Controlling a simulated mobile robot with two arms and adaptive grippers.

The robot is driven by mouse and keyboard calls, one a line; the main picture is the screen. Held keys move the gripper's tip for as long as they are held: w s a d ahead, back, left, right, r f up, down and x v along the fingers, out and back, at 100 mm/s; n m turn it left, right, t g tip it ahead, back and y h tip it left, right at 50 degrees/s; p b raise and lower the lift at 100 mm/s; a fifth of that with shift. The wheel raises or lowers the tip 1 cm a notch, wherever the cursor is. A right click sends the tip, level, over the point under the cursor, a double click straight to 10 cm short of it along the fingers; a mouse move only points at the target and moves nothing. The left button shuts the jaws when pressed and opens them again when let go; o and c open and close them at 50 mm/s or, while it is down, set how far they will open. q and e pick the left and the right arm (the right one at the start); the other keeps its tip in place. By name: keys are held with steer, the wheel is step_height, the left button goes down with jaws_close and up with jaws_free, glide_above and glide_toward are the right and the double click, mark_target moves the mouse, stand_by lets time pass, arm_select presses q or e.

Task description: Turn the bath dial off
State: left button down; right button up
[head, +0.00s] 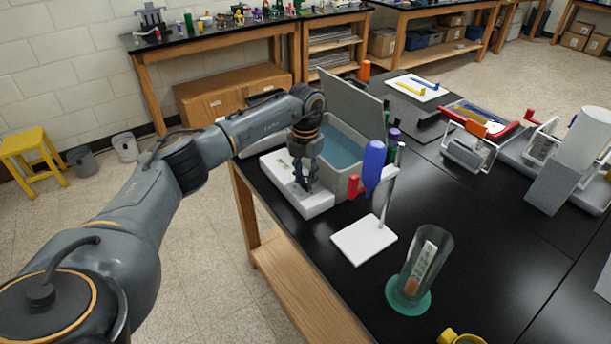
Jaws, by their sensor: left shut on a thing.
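The bath (341,150) is a grey open-topped box with blue water in it, near the left edge of the black table. Its grey lid (352,98) stands raised. A white panel (318,205) lies low along the bath's near left side. My left gripper (306,186) points down over this panel, with its fingers shut at the dial. The fingers cover the dial, so its setting cannot be seen. My right gripper is out of view.
A white stand (364,240) with a blue-and-red tool (373,166) is close to the right of the gripper. A clear cup (425,262) on a green base stands nearer. Racks and trays (475,120) are farther right. Black tabletop (470,230) is clear between them.

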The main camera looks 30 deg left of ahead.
mark_target(305, 178)
arm_select(q)
steer(key=shift+n, duration=2.3)
steer(key=c, duration=1)
jaws_free()
step_height(305, 178, up, 12)
